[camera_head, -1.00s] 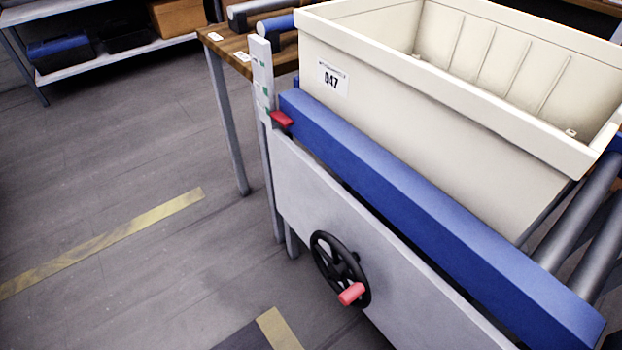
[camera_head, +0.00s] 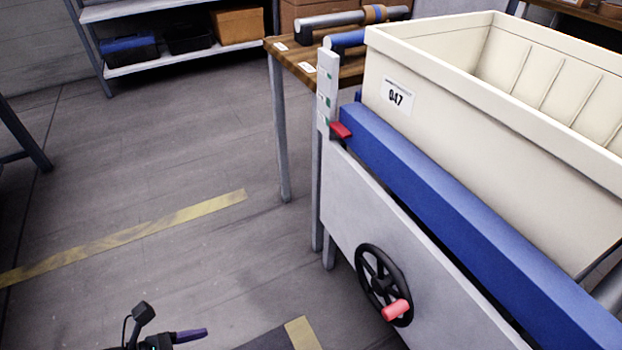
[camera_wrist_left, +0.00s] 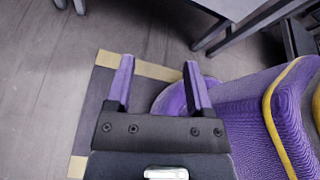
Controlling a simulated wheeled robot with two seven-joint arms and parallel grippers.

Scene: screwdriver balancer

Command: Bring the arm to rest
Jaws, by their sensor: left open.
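My left gripper (camera_wrist_left: 160,88) shows its two purple fingers spread apart with nothing between them in the left wrist view. It points down over the floor. In the head view only part of this gripper (camera_head: 190,335) shows at the bottom left edge, with one purple finger pointing right. It is over the floor, well to the left of the black handwheel (camera_head: 384,285) with its red knob, and touches nothing that I can see. My right gripper is in neither view.
A cream bin labelled 047 (camera_head: 480,130) stands behind a blue beam (camera_head: 450,215) and grey panel (camera_head: 430,265) on the right. A wooden table (camera_head: 300,62) and a shelf (camera_head: 165,58) are at the back. The floor (camera_head: 130,170) at left is clear.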

